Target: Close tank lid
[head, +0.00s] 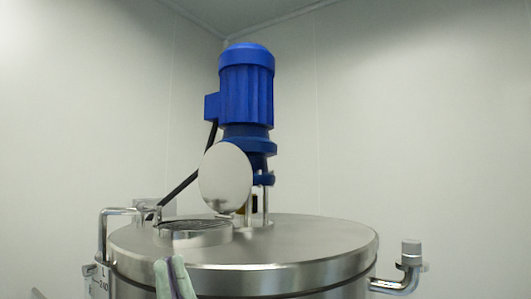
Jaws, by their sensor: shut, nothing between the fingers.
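The tank (300,250) is a large steel cylinder with a flat top. Its round lid (225,178) is a shiny disc standing raised and steeply tilted above the opening. The round opening (195,235) has a short steel collar and sits at the left front of the tank top.
A blue motor (246,95) stands on the tank top behind the lid, with a dark cable running down to the left. Bent steel pipes stand at the left (104,235) and right (405,275) sides. Plain walls lie behind, with free air around the lid's left.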

